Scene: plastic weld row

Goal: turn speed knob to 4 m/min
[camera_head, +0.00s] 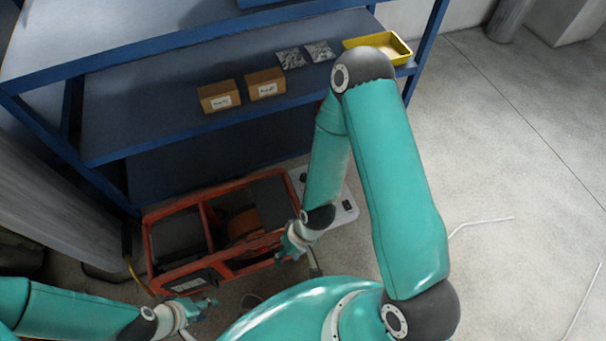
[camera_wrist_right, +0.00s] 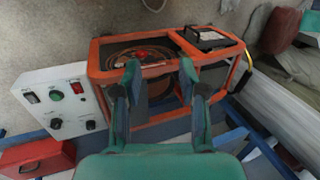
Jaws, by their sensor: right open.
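A pale control box (camera_wrist_right: 62,108) stands at the left in the right wrist view. It carries two black knobs, a left one (camera_wrist_right: 56,123) and a right one (camera_wrist_right: 90,126), with a green button and a red switch above. Their labels are too small to read, so I cannot tell which is the speed knob. The box (camera_head: 345,207) is partly hidden by my right arm in the head view. My right gripper (camera_wrist_right: 160,82) is open and empty, to the right of the box and apart from it. My left gripper (camera_head: 207,309) is low at the left; its jaw opening is unclear.
An orange-framed machine (camera_wrist_right: 163,68) lies beyond my right fingers, beside the control box. A red case (camera_wrist_right: 38,158) is below the box. Blue shelving (camera_head: 160,105) holds two cartons, two silvery packets and a yellow tray (camera_head: 398,59). Open floor (camera_head: 520,150) lies at the right.

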